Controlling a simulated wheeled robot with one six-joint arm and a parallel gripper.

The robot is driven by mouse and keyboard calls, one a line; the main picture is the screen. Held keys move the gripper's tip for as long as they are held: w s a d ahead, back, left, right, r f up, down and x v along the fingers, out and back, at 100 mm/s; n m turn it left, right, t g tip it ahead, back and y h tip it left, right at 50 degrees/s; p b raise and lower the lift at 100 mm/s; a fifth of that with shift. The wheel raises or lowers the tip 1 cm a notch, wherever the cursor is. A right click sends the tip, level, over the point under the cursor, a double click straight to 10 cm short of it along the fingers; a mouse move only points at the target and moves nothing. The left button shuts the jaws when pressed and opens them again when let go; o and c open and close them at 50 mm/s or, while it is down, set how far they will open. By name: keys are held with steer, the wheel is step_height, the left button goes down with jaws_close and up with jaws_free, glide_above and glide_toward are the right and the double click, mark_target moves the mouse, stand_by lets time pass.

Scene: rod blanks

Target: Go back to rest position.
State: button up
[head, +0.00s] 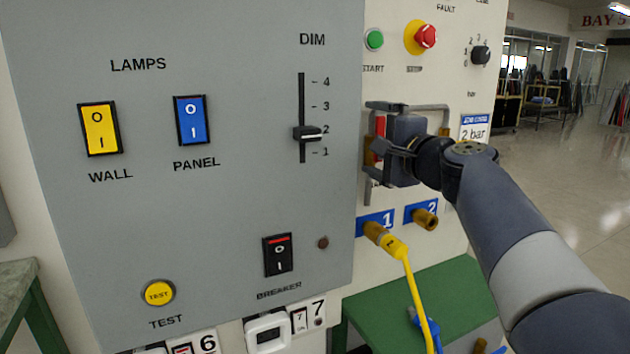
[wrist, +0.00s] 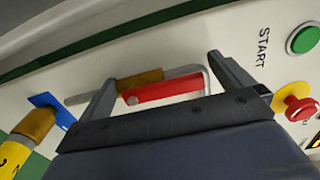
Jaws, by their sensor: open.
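My gripper (head: 383,127) is at the right-hand white panel, in front of a red valve handle (head: 379,136). In the wrist view my gripper (wrist: 163,80) has its two fingers wide apart. The red handle (wrist: 168,89) lies between them, with a clear gap to each finger in that picture. A brass-coloured valve body (wrist: 139,78) and a grey pipe are behind it. Nothing is held. Whether a fingertip touches the panel or pipe cannot be told. My arm comes in from the lower right.
A grey switch panel (head: 230,215) fills the left. The green start button (head: 374,39) and red stop button (head: 426,37) are above my gripper. Below are brass ports, one with a yellow hose (head: 409,275), and a green bench (head: 430,290). Open floor (head: 585,175) lies right.

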steer(key=v, duration=1)
steer(key=shift+m, duration=0.7)
steer(key=x, duration=0.3)
steer(key=p+x, duration=0.1)
steer(key=x, duration=0.2)
steer(key=p+x, duration=0.1)
steer(key=x, duration=0.3)
steer(key=shift+w+d+r, duration=0.1)
steer(key=shift+d+r, duration=0.1)
steer(key=shift+r, duration=0.1)
steer(key=m+p, duration=0.1)
steer(key=p, duration=0.1)
steer(key=d+m+p, duration=0.1)
steer(key=m+p, duration=0.1)
steer(key=shift+w+m+p, duration=0.2)
steer(key=shift+m+p, duration=0.1)
steer(key=d+f+m+p, duration=0.1)
steer(key=m+p, duration=0.3)
steer(key=p, duration=0.2)
steer(key=f+m+p, duration=0.1)
steer(key=m+p, duration=0.3)
steer(key=p, duration=0.2)
steer(key=d+f+m+p, duration=0.1)
steer(key=m+p, duration=0.4)
steer(key=p, duration=0.1)
steer(key=shift+w+d, duration=0.1)
steer(key=shift+d, duration=0.2)
